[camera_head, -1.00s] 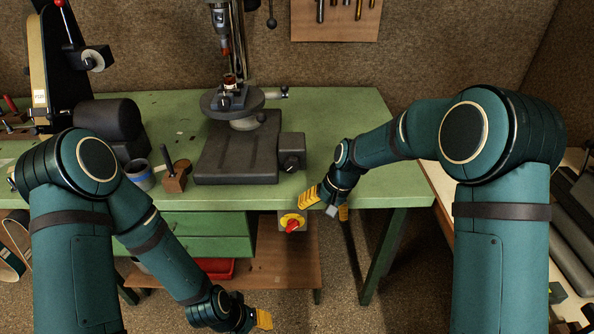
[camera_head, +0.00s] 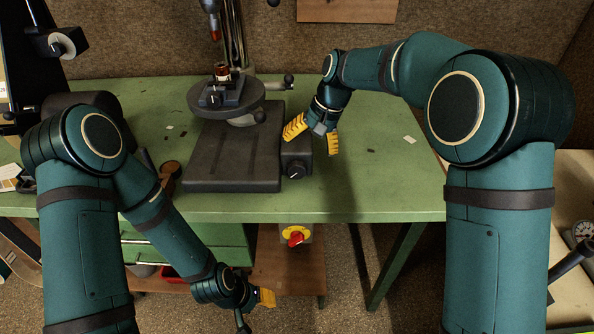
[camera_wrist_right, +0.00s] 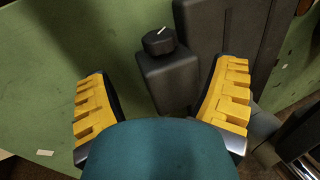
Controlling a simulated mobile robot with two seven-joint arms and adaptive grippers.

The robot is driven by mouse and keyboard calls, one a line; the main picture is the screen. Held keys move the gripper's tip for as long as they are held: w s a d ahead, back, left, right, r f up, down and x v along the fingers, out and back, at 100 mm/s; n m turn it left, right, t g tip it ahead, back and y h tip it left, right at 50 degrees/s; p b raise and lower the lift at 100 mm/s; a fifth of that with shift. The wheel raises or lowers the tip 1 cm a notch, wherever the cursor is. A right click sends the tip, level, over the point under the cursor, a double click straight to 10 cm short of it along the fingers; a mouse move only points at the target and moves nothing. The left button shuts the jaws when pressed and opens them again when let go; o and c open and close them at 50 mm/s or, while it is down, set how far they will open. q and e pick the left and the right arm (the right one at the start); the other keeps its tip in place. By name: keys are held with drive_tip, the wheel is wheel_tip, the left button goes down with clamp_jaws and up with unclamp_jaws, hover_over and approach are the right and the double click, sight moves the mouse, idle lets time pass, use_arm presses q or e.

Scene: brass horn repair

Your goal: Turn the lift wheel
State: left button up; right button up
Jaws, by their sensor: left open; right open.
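The drill press (camera_head: 232,150) stands on the green bench with a round table on its column. A small crank with a dark knob (camera_head: 288,81) sticks out right of the column. A grey box with a black knob (camera_head: 295,171) is at the base's right side; the knob, with a white mark, also shows in the right wrist view (camera_wrist_right: 159,40). I cannot tell which is the lift wheel. My right gripper (camera_head: 314,138) is open and empty above the bench beside that box, its yellow fingers apart. My left gripper (camera_head: 265,297) is open, low in front of the bench.
The green bench (camera_head: 380,180) is clear right of the press, apart from small scraps. A red knob on a yellow plate (camera_head: 296,236) is below the front edge. A black machine (camera_head: 30,60) stands at the left. A side table (camera_head: 575,200) is at the right.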

sight(300, 164)
drive_tip(key=b+x, duration=0.2)
drive_tip(key=x, duration=0.8)
drive_tip(key=c, duration=1.2)
